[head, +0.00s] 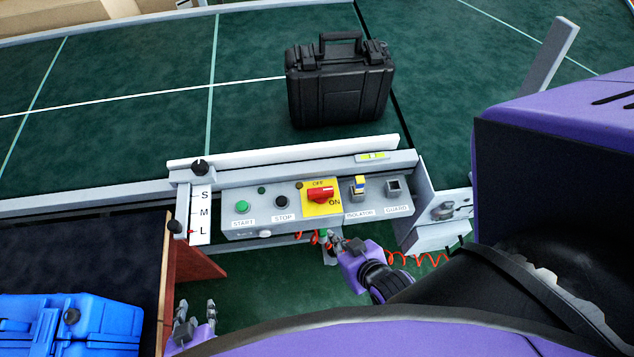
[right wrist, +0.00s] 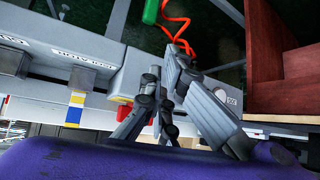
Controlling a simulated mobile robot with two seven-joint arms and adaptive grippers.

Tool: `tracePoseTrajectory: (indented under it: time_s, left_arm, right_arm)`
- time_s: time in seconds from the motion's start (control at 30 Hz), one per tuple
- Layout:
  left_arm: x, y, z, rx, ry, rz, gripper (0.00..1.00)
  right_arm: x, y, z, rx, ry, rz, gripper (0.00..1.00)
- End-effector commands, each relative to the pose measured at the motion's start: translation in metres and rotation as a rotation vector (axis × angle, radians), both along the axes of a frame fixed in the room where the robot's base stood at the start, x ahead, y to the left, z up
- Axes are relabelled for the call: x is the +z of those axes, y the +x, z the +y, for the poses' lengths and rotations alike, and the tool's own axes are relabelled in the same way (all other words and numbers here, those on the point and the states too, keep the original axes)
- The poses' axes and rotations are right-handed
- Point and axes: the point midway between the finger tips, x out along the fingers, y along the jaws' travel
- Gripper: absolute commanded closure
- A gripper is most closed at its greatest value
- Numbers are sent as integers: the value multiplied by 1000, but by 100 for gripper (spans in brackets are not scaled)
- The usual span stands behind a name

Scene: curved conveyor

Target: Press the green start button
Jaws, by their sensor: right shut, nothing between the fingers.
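The green start button (head: 242,207) is at the left end of the grey control panel (head: 262,222), above the label START. A black stop button (head: 281,201) is to its right. My right gripper (head: 333,240) is shut and empty, just in front of the panel below the red rotary switch, to the right of the green button and apart from it. Its fingers fill the middle of the right wrist view (right wrist: 168,62), where I cannot make out the start button. My left gripper (head: 196,309) is open and empty, low and below-left of the panel.
A red rotary switch (head: 320,194) on a yellow plate, an isolator (head: 360,187) and a guard switch (head: 394,187) share the panel. Red coiled cable (head: 428,260) hangs below. A black case (head: 340,85) stands on the green conveyor (head: 150,75). A blue case (head: 85,325) is lower left.

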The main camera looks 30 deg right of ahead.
Motion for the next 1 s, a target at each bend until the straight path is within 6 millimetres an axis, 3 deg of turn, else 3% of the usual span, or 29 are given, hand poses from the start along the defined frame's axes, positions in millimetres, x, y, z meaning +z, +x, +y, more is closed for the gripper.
tracePoseTrajectory:
  time_s: [0.27, 0.6, 0.8, 1.0]
  left_arm:
    - [0, 0, 0, 0, 0, 0, 66]
    - [0, 0, 0, 1, -1, 0, 66]
    - [0, 0, 0, 1, -1, -1, 66]
    - [0, 1, 0, 1, -1, -1, 66]
  right_arm:
    - [26, 54, 48, 154, 22, -81, 100]
    - [86, 125, 147, 493, 22, -222, 100]
    - [122, 147, 201, 737, -30, -294, 100]
    - [144, 155, 233, 962, -124, -338, 100]
